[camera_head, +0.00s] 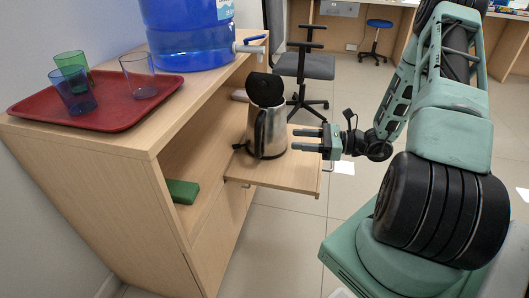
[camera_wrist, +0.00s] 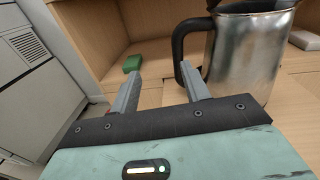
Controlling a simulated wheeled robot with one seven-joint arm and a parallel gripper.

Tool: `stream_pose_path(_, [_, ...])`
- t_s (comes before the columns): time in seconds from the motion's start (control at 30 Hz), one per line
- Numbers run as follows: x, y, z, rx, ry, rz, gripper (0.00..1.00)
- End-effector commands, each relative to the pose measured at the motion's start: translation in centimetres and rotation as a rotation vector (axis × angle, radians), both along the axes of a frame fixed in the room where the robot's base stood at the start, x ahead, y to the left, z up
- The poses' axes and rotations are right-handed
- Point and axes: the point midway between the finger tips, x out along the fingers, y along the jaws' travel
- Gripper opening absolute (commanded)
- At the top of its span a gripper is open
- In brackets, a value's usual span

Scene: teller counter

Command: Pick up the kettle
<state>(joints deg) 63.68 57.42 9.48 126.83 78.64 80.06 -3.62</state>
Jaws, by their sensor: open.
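The kettle (camera_head: 271,118) is a steel jug with a black lid and black handle. It stands upright on a pulled-out wooden shelf (camera_head: 285,174) of the cabinet. My gripper (camera_head: 293,140) is just right of the kettle in the head view, level with its body, its fingers pointing at it. In the wrist view the kettle (camera_wrist: 250,55) fills the upper right. Its black handle (camera_wrist: 181,50) lies beyond the tip of the right finger. My gripper (camera_wrist: 160,85) is open with nothing between its fingers. Whether a finger touches the handle I cannot tell.
A green block (camera_head: 182,191) lies inside the cabinet (camera_head: 140,139). On top are a red tray (camera_head: 115,118) with several cups and a blue water jug (camera_head: 190,35) with a tap. A chair (camera_head: 304,66) stands behind.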

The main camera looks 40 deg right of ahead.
Motion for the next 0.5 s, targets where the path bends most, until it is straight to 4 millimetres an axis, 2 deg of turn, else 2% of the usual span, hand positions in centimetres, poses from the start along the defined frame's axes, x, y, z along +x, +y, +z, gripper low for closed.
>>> stream_pose_path(0.03, [-0.2, -1.1, -1.4, 0.018, 0.001, -0.044, 0.46])
stream_pose_path(0.17, [0.0, -2.0, -2.0, 0.038, -0.001, -0.093, 0.46])
stream_pose_path(0.5, [5.1, 2.1, -2.1, 0.037, 0.000, -0.091, 0.46])
